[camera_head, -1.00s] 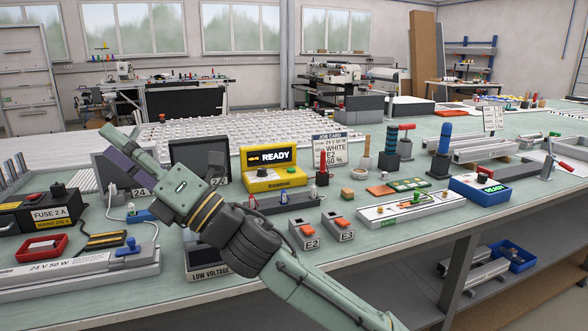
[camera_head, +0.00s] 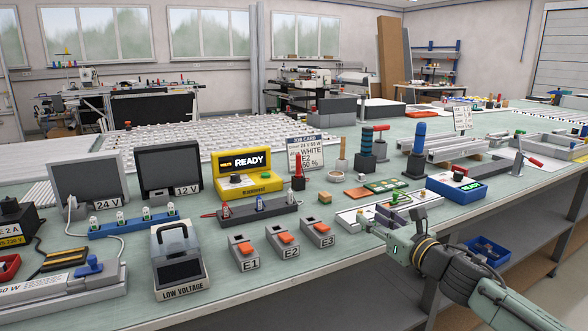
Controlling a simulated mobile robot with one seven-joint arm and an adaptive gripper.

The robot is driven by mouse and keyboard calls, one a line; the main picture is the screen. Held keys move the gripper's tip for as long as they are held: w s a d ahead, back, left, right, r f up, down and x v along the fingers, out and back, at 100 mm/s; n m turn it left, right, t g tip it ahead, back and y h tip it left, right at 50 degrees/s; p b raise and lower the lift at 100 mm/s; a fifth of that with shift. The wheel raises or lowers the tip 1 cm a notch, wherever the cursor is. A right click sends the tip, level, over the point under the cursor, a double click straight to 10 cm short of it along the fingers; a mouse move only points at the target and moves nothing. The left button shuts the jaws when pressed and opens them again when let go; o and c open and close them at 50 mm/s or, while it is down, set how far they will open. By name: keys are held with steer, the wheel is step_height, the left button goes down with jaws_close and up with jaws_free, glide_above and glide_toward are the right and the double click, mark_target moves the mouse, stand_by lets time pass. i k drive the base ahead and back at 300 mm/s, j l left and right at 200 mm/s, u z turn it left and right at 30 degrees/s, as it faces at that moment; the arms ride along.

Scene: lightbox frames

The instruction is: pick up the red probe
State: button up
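A dark grey rack (camera_head: 243,217) stands on the green bench in front of the yellow READY meter. I cannot tell for certain which red piece is the red probe. My gripper (camera_head: 373,225) is at the right, over the pale board and apart from the rack. Its fingers are small and partly hidden, so their opening is unclear.
The yellow READY meter (camera_head: 247,182) is behind the rack. Switch boxes E1 (camera_head: 245,263), E2 (camera_head: 285,251) and E3 (camera_head: 319,241) stand in front. The low-voltage unit (camera_head: 181,280) is at front left. A blue READY box (camera_head: 456,189) is behind my arm.

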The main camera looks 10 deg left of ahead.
mark_target(298, 175)
steer(key=i+j, duration=0.7)
steer(key=j, duration=0.1)
